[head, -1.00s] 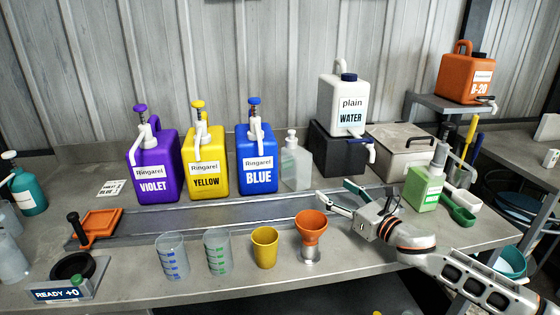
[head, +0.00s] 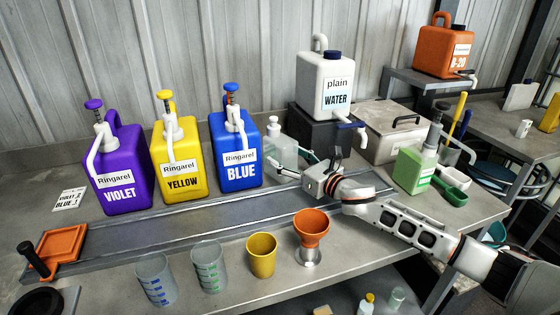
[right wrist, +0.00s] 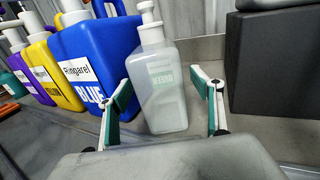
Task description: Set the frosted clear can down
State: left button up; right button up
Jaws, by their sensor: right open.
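The frosted clear can (head: 284,150), a translucent bottle with a white pump top, stands upright on the grey bench, just right of the blue can (head: 234,150). In the right wrist view the frosted can (right wrist: 160,98) shows a pale green label and stands between my fingers. My right gripper (head: 298,164) is open, with one finger on each side of the can and visible gaps between. In the right wrist view the gripper (right wrist: 161,88) has green-padded fingers. The can's lower part is partly hidden by the gripper in the head view. My left gripper is not in view.
The black block (head: 318,128) under the white water can (head: 328,85) stands close right of the frosted can. Violet (head: 118,165) and yellow (head: 180,155) cans stand left. Several cups and an orange funnel (head: 312,224) line the front edge.

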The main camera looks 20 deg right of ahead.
jog(key=x, duration=0.3)
jog(key=shift+w+a, duration=0.1)
jog(key=shift+w, duration=0.05)
jog(key=shift+c, duration=0.3)
jog(key=shift+r, duration=0.1)
jog(key=c, duration=1.3)
jog(key=shift+c, duration=0.2)
